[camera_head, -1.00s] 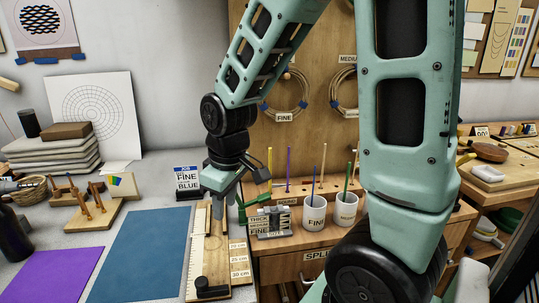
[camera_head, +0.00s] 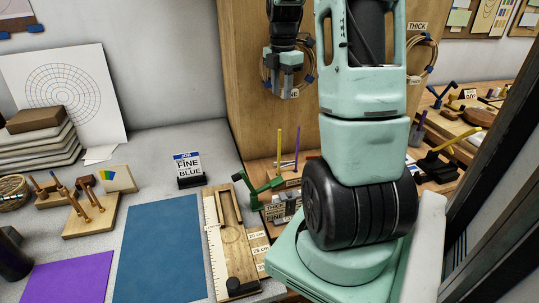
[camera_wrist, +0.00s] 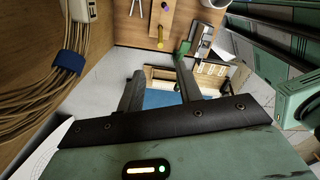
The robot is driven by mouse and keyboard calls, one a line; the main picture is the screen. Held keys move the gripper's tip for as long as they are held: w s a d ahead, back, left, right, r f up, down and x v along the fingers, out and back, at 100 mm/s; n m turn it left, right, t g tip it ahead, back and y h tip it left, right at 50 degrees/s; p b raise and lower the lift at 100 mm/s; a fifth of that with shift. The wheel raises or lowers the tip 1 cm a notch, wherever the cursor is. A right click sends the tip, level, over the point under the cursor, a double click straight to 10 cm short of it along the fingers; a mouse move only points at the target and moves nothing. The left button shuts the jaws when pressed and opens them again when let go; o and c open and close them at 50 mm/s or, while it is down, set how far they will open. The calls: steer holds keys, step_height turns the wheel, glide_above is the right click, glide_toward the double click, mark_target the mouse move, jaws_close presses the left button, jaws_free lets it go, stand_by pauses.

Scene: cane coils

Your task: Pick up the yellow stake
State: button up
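The yellow stake (camera_head: 279,151) stands upright at the front of the wooden cabinet, with a purple stake (camera_head: 297,147) just to its right. In the wrist view a yellow rounded end (camera_wrist: 160,43) shows on a wooden strip, beyond and above the fingers in the picture; it looks like the yellow stake. My gripper (camera_head: 287,93) hangs pointing down, higher in the picture than the stakes and apart from them. In the wrist view its two fingers (camera_wrist: 160,85) are spread with nothing between them.
A green clamp-like tool (camera_head: 258,190) stands close left of the stakes. Cane coils (camera_wrist: 35,90) hang on the panel beside my gripper. A job card reading FINE BLUE (camera_head: 188,168), a ruler board (camera_head: 225,250) and a blue mat (camera_head: 158,250) lie on the left table. My arm hides much of the cabinet.

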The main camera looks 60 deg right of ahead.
steer(key=p, duration=0.3)
glide_toward(279, 138)
steer(key=f, duration=0.5)
steer(key=shift+d+f, duration=0.15)
steer(key=shift+d, duration=0.25)
step_height(279, 138, down, 4)
steer(key=shift+w+a+r+p, duration=0.1)
steer(key=shift+a+r+p, duration=0.05)
steer(key=shift+p, duration=0.7)
steer(key=shift+f, duration=0.75)
steer(key=shift+c, duration=0.2)
jaws_close()
